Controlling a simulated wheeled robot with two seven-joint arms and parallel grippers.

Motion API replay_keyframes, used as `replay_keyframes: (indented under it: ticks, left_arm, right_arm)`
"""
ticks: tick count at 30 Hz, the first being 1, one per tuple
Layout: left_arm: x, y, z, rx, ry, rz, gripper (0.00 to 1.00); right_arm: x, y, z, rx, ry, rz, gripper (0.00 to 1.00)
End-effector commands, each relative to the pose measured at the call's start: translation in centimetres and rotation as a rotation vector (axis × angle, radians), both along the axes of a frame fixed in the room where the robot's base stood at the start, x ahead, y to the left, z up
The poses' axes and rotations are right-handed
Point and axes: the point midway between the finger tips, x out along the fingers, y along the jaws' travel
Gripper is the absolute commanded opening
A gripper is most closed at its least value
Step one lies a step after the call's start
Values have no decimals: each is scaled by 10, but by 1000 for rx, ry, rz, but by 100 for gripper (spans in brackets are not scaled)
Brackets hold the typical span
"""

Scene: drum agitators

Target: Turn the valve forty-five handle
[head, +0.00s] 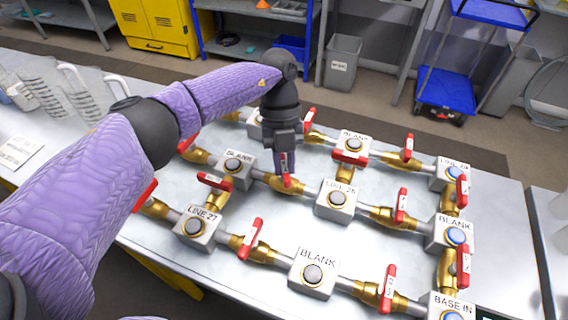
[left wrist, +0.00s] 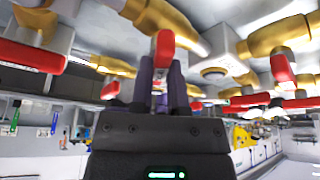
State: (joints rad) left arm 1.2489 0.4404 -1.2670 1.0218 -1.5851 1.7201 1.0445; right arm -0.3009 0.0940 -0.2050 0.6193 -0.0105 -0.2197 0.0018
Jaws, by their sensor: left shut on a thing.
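A grid of brass valves with red lever handles and grey labelled blocks stands on the metal table. My left gripper (head: 286,168) reaches down from above onto a red valve handle (head: 286,180) between the upper-left blank block and the LINE 26 block (head: 336,198). In the left wrist view, the dark fingers of my left gripper (left wrist: 161,85) are shut on this red handle (left wrist: 164,48), one finger on each side. The valve's brass body (head: 284,186) shows partly below the fingers. I cannot read the number on the held handle. My right gripper is not in view.
Other red handles stand close by, such as one at LINE 27 (head: 214,181) and one right of LINE 26 (head: 401,205). Glass vessels (head: 40,95) stand on the table at the left. A yellow cabinet (head: 152,26) and a blue cart (head: 447,88) are behind the table.

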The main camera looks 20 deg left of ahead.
Motion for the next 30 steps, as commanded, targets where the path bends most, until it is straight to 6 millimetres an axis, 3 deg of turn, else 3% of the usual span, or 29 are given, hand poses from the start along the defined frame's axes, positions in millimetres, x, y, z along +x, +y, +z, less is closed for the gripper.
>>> replay_keyframes:
  ticks: [15,30]
  left_arm:
    - [1,-1,-1,1,-4,-409,0]
    - [1,-2,1,1,-4,-556,0]
  right_arm:
    - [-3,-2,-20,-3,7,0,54]
    - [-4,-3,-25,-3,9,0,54]
